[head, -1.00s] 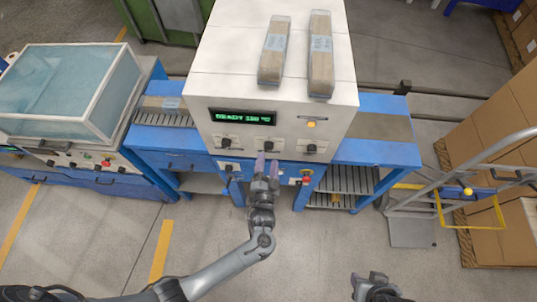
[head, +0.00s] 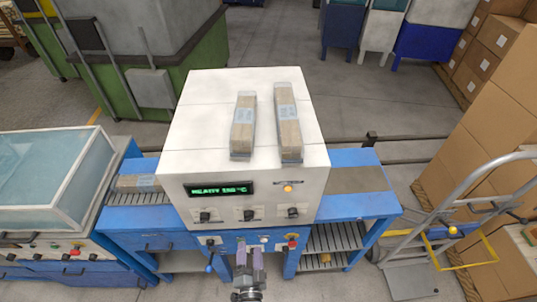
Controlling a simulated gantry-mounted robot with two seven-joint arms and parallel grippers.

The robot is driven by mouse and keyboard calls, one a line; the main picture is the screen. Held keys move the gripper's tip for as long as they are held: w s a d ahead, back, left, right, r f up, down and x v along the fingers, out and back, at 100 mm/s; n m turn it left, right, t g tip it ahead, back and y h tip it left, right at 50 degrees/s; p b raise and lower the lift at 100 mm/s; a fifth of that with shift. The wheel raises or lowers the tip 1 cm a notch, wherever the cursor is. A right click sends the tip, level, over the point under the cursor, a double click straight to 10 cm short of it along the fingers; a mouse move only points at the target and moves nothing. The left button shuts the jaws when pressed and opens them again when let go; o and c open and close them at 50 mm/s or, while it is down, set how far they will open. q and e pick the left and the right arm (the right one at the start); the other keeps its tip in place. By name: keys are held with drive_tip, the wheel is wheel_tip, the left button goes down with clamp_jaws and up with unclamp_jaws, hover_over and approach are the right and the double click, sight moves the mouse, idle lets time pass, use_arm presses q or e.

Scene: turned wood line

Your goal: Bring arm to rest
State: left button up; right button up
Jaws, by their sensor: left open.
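My left gripper (head: 249,267) is at the bottom centre of the head view, pointing at the front of the blue bench (head: 225,245). Its two fingers stand apart with nothing between them. Whether the fingertips touch the bench front cannot be told. My right gripper is not in view.
Two wrapped wood bundles (head: 243,128) (head: 288,125) lie on the machine's top. A glass-covered unit (head: 50,190) stands left. A hand truck (head: 440,225) and stacked cartons (head: 490,150) stand right. Green machinery (head: 185,60) is behind. Open floor shows at the back.

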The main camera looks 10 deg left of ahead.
use_arm(q)
drive_tip(key=s+a+r+n+g+h+p, duration=0.3)
drive_tip(key=s+a+r+g+p, duration=0.4)
drive_tip(key=a+r+p, duration=0.4)
drive_tip(key=s+d+r+g+h, duration=0.1)
drive_tip(key=s+r+g, duration=0.2)
drive_tip(key=s, duration=0.3)
drive_tip(key=s+d+r+n+g+h, duration=0.1)
drive_tip(key=s+r+g, duration=0.2)
drive_tip(key=s, duration=0.3)
drive_tip(key=shift+d+r+g, duration=0.3)
drive_tip(key=shift+r, duration=0.45)
drive_tip(key=shift+s, duration=0.1)
